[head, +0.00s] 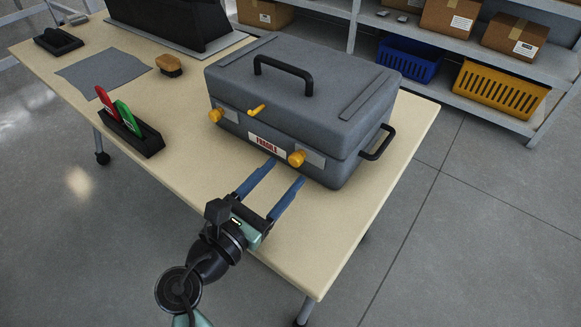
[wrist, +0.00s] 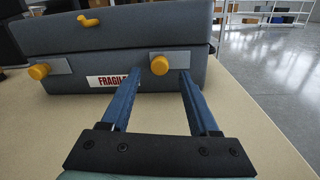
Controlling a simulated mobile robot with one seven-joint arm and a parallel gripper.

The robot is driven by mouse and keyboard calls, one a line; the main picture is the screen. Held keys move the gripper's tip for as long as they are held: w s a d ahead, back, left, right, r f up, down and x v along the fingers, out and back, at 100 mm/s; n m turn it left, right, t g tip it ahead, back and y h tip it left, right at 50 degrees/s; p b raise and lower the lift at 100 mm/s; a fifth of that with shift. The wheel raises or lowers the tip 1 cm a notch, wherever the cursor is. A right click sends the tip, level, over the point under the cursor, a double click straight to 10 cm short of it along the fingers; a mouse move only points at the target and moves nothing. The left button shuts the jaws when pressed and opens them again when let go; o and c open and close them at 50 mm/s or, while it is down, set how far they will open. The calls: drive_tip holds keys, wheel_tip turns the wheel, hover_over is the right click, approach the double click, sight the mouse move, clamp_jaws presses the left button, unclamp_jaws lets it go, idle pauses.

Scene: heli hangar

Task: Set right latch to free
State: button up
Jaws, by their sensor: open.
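A grey hard case (head: 305,110) stands closed on the table, with a yellow right latch knob (head: 297,158) and a yellow left latch knob (head: 216,115) on its front. A small yellow lever (head: 256,110) sits between them, higher up, above a "FRAGILE" label (head: 264,142). My gripper (head: 281,170) is open, its two blue fingers pointing at the case front near the right latch. In the wrist view the right latch (wrist: 159,65) shows between the finger lines, just beyond the tips; the gripper (wrist: 160,80) appears empty and not touching the knob.
The table (head: 200,180) is clear in front of the case. A black holder (head: 133,135) with red and green tags, a brush (head: 169,65) and a grey cloth (head: 103,76) lie to the left. A black side handle (head: 380,143) juts from the case's right. Shelves stand behind.

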sight(293, 163)
drive_tip(key=shift+b+x, duration=0.3)
drive_tip(key=shift+x, duration=1.5)
clamp_jaws()
